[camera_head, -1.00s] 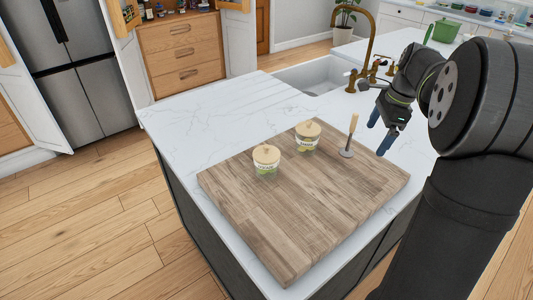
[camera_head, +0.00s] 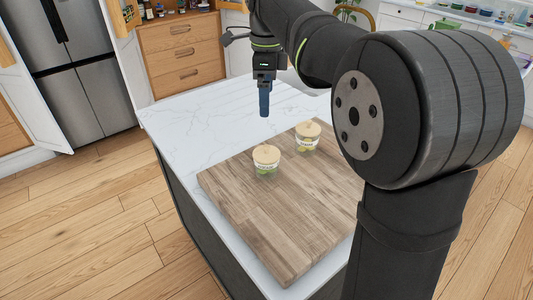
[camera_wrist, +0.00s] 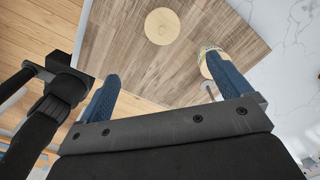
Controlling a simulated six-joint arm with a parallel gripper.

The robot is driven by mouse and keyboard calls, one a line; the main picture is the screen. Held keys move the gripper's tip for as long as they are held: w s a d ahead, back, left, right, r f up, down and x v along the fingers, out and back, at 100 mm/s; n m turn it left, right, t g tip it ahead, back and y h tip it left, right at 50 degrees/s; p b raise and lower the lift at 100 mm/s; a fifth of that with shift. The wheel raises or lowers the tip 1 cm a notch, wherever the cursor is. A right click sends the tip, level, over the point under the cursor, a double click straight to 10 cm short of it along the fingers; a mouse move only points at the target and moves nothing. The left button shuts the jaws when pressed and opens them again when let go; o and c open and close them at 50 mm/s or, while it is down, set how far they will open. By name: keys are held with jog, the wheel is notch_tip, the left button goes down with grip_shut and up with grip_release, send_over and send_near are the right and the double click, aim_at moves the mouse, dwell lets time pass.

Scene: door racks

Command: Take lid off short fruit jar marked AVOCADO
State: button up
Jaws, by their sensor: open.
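Two short glass jars with pale wooden lids stand upright on the wooden board, both lidded. The left jar (camera_head: 266,160) is nearer the body camera; the right jar (camera_head: 307,137) stands behind it. Their labels are too small to read, so I cannot tell which says AVOCADO. My gripper (camera_head: 264,105) points down, open and empty, above and behind the left jar. In the wrist view a whole round lid (camera_wrist: 162,26), seemingly the left jar's, shows ahead between the open fingers. The other lid (camera_wrist: 205,66) is partly hidden by the right finger.
The wooden board (camera_head: 280,235) lies on the white marble counter (camera_head: 200,125). In the wrist view a small grey object (camera_wrist: 208,90) shows beside the right finger. My arm hides the board's right side and most of the sink. The board's front left is clear.

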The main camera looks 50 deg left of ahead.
send_over(267, 146)
notch_tip(267, 146, down, 11)
jog(key=shift+s+d+f, duration=0.1)
jog(key=shift+f, duration=0.1)
jog(key=f, duration=0.5)
jog(key=shift+a+f, duration=0.1)
jog(key=shift+a, duration=0.1)
jog(key=c, duration=1)
